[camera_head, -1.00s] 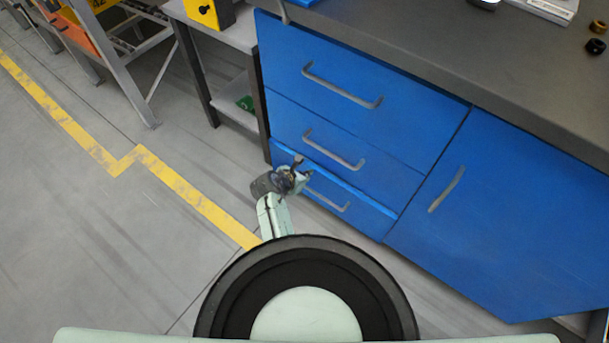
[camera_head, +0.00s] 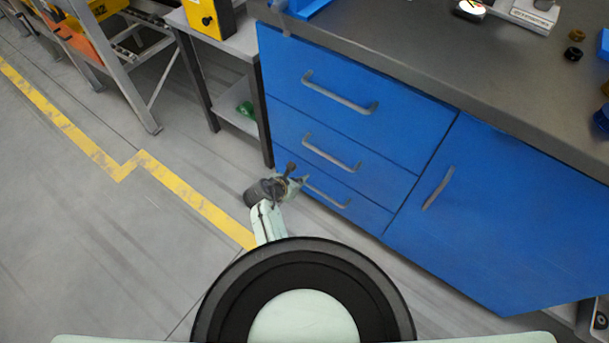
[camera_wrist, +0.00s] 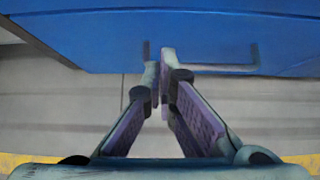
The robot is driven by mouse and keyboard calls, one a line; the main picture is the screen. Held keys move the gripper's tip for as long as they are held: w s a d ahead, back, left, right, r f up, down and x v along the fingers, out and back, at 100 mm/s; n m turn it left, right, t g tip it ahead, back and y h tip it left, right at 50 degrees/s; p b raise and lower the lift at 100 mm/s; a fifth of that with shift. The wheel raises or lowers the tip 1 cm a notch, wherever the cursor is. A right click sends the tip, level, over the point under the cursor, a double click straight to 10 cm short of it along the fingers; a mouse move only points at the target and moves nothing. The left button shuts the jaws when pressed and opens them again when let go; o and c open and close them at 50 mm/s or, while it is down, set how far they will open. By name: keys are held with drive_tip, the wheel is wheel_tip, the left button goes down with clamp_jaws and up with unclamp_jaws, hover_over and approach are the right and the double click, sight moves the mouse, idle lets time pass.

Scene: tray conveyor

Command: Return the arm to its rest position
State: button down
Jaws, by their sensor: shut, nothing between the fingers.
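My gripper (camera_head: 297,178) is low in front of the blue drawer cabinet (camera_head: 400,165), near the bottom drawer's handle (camera_head: 328,197). In the wrist view my gripper (camera_wrist: 160,62) is shut and empty, its fingertips close together. The bottom drawer front and its handle (camera_wrist: 232,68) lie just beyond the fingertips in that view. I cannot tell whether they touch. My arm reaches forward and low past the round dark base of my body in the head view.
A grey worktop (camera_head: 420,60) tops the cabinet and carries small items. A side table (camera_head: 242,45) with a yellow box (camera_head: 208,15) stands left of the cabinet. Bare floor with a yellow line (camera_head: 190,195) lies to the left.

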drive_tip(key=v, duration=0.7)
drive_tip(key=shift+s+a, duration=0.15)
